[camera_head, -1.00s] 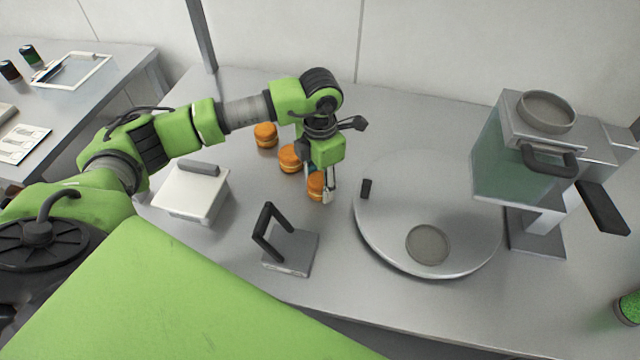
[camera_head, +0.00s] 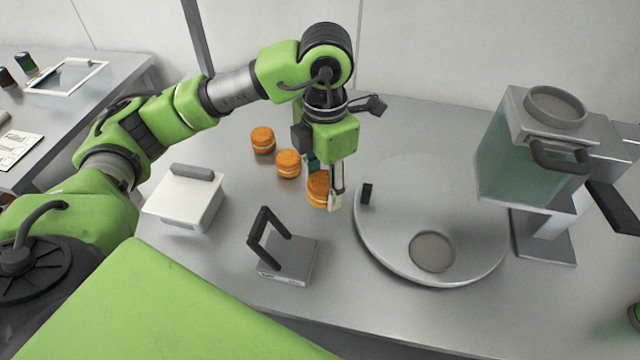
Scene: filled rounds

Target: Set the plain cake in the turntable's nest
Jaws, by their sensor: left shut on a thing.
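My left gripper (camera_head: 326,193) is shut on an orange-brown plain cake (camera_head: 317,190) with a pale middle band, apparently a little above the table. The fingers hide part of the cake. The round grey turntable (camera_head: 385,235) is just right of the gripper. Its nest (camera_head: 432,251), a darker round recess near the front rim, is empty. Two similar cakes, one farther back (camera_head: 262,140) and one nearer (camera_head: 288,164), stand on the table behind and left of the held one. My right gripper is not in view.
A small black block (camera_head: 367,193) stands at the turntable's left edge. A grey stand with a black handle (camera_head: 288,257) and a white lidded box (camera_head: 186,198) are in front and left.

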